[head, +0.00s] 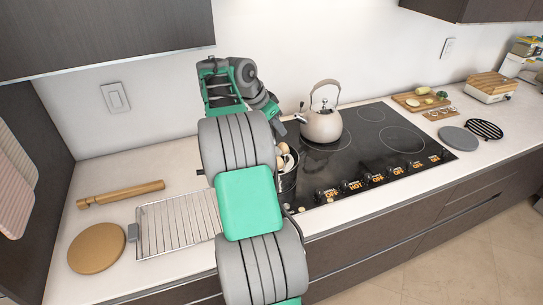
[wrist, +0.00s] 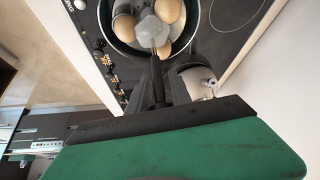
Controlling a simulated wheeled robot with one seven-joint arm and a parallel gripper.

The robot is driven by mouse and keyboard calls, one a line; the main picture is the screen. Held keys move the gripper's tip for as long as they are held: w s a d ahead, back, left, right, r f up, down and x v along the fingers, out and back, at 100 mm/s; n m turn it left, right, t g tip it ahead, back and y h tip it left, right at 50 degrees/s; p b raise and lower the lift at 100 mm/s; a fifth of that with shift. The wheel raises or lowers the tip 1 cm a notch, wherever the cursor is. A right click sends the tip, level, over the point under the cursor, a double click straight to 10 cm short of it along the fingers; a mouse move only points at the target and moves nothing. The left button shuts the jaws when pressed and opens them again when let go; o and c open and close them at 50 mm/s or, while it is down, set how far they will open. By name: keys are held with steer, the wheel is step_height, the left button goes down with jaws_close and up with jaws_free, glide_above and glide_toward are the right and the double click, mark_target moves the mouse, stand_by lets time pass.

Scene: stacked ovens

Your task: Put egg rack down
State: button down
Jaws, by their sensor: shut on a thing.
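An egg rack (wrist: 145,33) with a grey middle piece shows in the wrist view, with several brown eggs (wrist: 168,10) around it. It is over or inside a dark round pot (wrist: 111,38); I cannot tell whether it touches the bottom. My gripper (wrist: 157,72) is shut on the rack's middle part, its fingers coming down from above. In the head view the pot (head: 289,190) stands at the left edge of the black cooktop, with eggs (head: 284,160) showing above its rim. My arm hides part of the pot and most of the rack there.
A beige kettle (head: 322,124) stands just behind the pot on the cooktop (head: 372,150). A wire rack (head: 175,225), rolling pin (head: 122,194) and round board (head: 96,248) lie on the counter at left. Cutting boards (head: 421,101) lie at right.

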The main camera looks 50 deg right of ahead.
steer(key=shift+w+f, duration=0.1)
steer(key=shift+f, duration=3.15)
steer(key=c, duration=1.2)
jaws_free()
steer(key=shift+o, duration=0.2)
steer(key=w+a+r+n+t+p, duration=0.1)
steer(key=w+a+r+n, duration=0.15)
steer(key=a+r, duration=0.45)
steer(key=w+a+r+n+t, duration=0.1)
steer(key=w+a+r+n, duration=0.15)
steer(key=a+r, duration=0.45)
steer(key=s+a+n+t+y, duration=0.1)
steer(key=a+n+t, duration=0.35)
steer(key=a, duration=0.75)
steer(key=s+a+f+n+y, duration=0.1)
steer(key=s+a+f+n, duration=0.2)
steer(key=a, duration=0.4)
steer(key=s+a+f+n+y, duration=0.2)
steer(key=s+a+n, duration=0.2)
steer(key=a, duration=0.3)
steer(key=s+a+f+n+y, duration=0.1)
steer(key=s+a+f+n, duration=0.2)
steer(key=a+n, duration=0.2)
steer(key=a, duration=0.2)
steer(key=shift+s+a+f+y, duration=0.2)
steer(key=shift+a+f+y, duration=0.15)
steer(key=shift+a+y, duration=0.05)
